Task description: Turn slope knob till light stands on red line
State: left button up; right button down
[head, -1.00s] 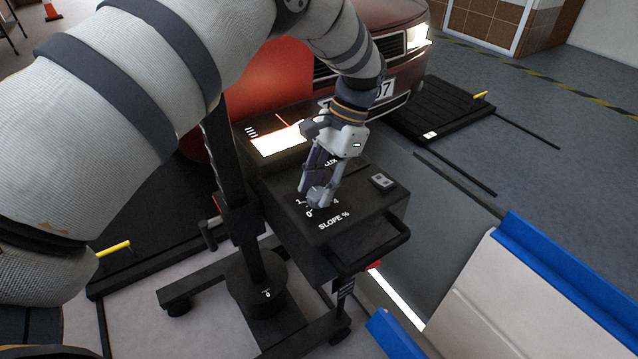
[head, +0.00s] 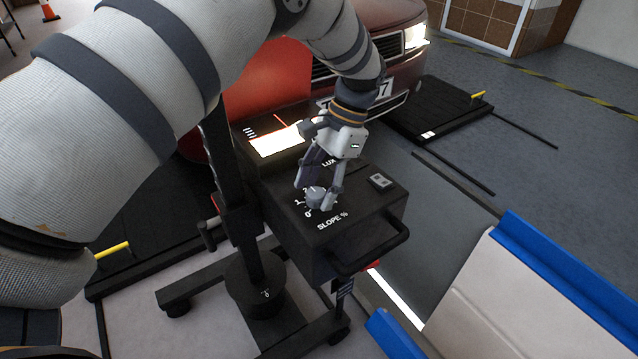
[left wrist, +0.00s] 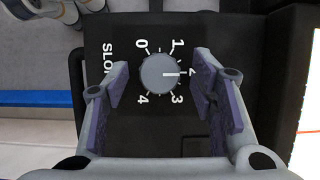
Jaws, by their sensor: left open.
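The grey round slope knob (head: 315,195) sits on top of the black tester box (head: 345,228), beside the "SLOPE %" label. The bright light patch (head: 275,143) lies on the box's screen.
A small switch (head: 381,181) sits right of the knob. A black handle (head: 370,250) juts from the box's front. A black stand post (head: 240,200) rises to the left. A red car (head: 400,60) stands behind. A white-and-blue bench (head: 545,285) is at lower right.

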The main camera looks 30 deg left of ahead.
pick_arm(q)
jog(key=v, duration=1.2)
